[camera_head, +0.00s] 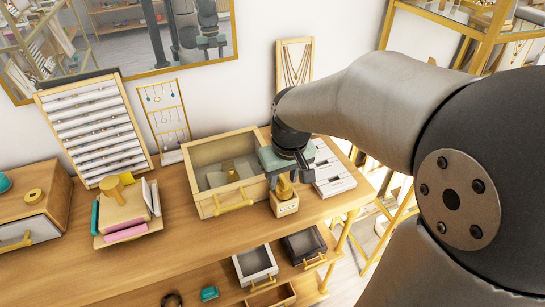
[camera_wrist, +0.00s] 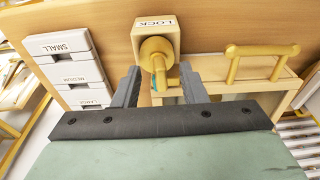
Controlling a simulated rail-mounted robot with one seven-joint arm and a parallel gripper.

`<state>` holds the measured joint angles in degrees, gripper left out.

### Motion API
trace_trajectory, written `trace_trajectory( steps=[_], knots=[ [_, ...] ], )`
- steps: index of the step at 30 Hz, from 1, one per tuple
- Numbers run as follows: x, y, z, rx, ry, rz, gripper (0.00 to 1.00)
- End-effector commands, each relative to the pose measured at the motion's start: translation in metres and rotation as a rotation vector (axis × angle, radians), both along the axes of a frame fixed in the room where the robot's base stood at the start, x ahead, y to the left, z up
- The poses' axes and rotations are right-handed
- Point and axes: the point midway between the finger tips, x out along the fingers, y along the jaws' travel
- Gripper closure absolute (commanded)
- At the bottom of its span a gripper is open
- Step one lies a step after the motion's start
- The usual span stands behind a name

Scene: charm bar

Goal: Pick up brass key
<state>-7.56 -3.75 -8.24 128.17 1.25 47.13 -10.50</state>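A small wooden block marked LOCK (camera_head: 285,208) stands on the bench, beside the box's right front corner; it also shows in the wrist view (camera_wrist: 137,42). A brass piece with a round head and a narrower stem, which looks like the brass key (camera_wrist: 157,52), stands up from this block. It also shows in the head view (camera_head: 284,189). My gripper (camera_wrist: 158,84) is above the block, pointing down. Its two dark fingers are apart, one on each side of the brass piece, with visible gaps. The lower end of the stem is partly hidden by my gripper.
An open wooden box (camera_head: 198,158) with a brass handle stands close left of my gripper, holding a brass-topped item. White labelled trays (camera_wrist: 62,48) lie on the other side. A wooden stand (camera_head: 123,208) with colored pieces and a wooden drawer unit (camera_head: 52,199) stand farther left.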

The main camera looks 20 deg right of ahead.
Motion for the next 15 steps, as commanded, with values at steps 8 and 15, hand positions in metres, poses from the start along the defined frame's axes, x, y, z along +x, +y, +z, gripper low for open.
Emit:
trace_trajectory(
  steps=[8, 15],
  knots=[
    [0.0006, 0.0001, -0.0043, 0.0, -0.001, 0.0, 0.62],
    [0.0005, 0.0004, -0.0042, 0.0, -0.001, 0.001, 1.0]
  ],
)
